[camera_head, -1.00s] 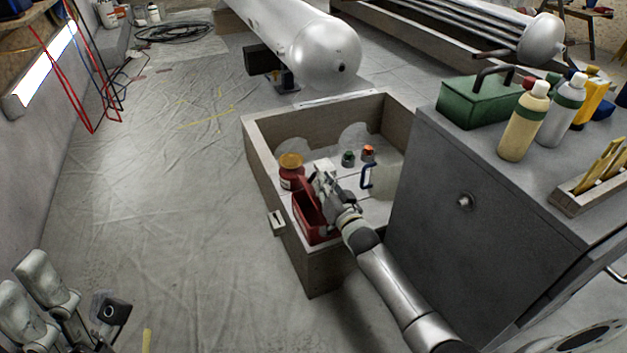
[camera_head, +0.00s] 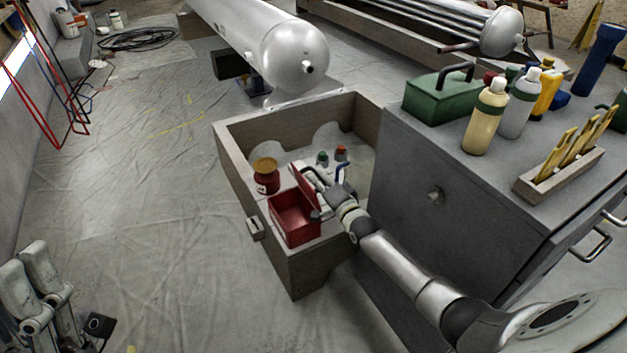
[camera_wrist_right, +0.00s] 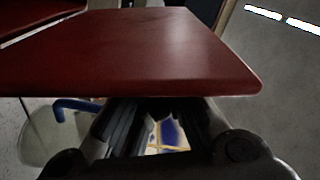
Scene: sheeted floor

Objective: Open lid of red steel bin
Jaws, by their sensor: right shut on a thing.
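A red jar with a yellow-brown top (camera_head: 266,178) stands close behind the bin. The grey cabinet (camera_head: 440,200) rises close on the right, near my right arm.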

